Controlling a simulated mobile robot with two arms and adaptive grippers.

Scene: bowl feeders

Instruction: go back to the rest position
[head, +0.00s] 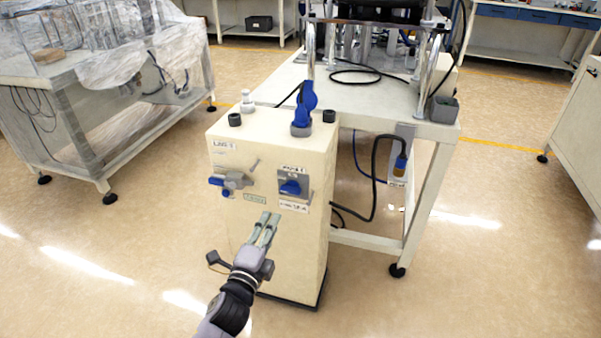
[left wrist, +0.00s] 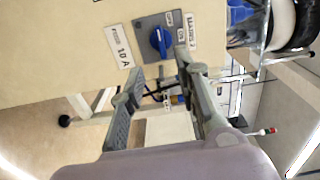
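My left gripper (head: 268,216) is in front of the lower front face of a cream cabinet (head: 225,203), below its blue rotary switch. In the left wrist view its two grey fingers (left wrist: 158,66) stand apart with nothing between them, so it is open and empty. The blue rotary switch (head: 291,187) sits on a grey plate on the cabinet front. It also shows in the left wrist view (left wrist: 160,40), just beyond the fingertips and apart from them as far as I can tell. My right gripper is in neither view.
A blue lever valve (head: 304,108) stands on the cabinet top, and a grey-blue valve (head: 231,183) is on its front. A white workbench (head: 375,110) with hanging cables stands behind. A plastic-draped table (head: 60,85) is at the left. The floor (head: 110,265) left of the cabinet is clear.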

